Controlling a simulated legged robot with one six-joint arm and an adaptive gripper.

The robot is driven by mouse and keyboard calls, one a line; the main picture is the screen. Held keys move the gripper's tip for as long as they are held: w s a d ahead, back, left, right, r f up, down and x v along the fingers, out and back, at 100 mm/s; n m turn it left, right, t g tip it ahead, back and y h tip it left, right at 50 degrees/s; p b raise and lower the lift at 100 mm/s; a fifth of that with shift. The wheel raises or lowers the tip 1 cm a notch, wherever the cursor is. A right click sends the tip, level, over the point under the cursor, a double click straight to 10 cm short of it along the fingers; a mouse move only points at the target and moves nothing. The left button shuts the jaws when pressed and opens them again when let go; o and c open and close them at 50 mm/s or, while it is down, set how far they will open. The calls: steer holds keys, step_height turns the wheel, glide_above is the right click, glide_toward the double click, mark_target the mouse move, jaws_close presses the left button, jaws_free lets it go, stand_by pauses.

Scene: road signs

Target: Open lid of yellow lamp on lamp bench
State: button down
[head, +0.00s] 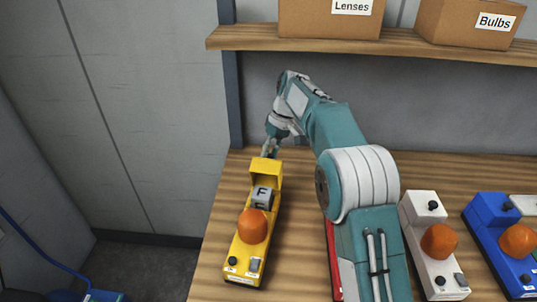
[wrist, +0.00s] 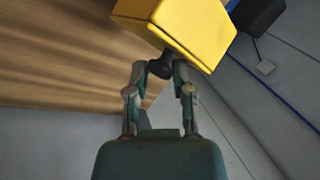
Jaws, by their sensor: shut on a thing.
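The yellow lamp (head: 243,262) stands on the wooden lamp bench (head: 215,265), left of my arm, with an orange dome on it. Its lid (head: 266,168) is tilted up at the far end, and a grey block marked F (head: 262,197) shows in the open compartment. My gripper (head: 268,151) is behind the raised lid. In the wrist view, the yellow lid (wrist: 190,25) is close ahead, and my gripper (wrist: 160,69) is shut on its dark knob (wrist: 159,67). The knob is partly hidden by the fingers.
A red lamp (head: 333,262) is mostly hidden by my arm. A white lamp (head: 425,235) and a blue lamp (head: 488,225) stand to the right. A shelf (head: 390,44) above holds a Lenses box (head: 315,22) and a Bulbs box (head: 455,25).

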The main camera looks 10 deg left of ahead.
steer(key=w+f, duration=0.4)
steer(key=shift+f, duration=0.35)
steer(key=shift+w+f, duration=0.1)
stand_by(0.5)
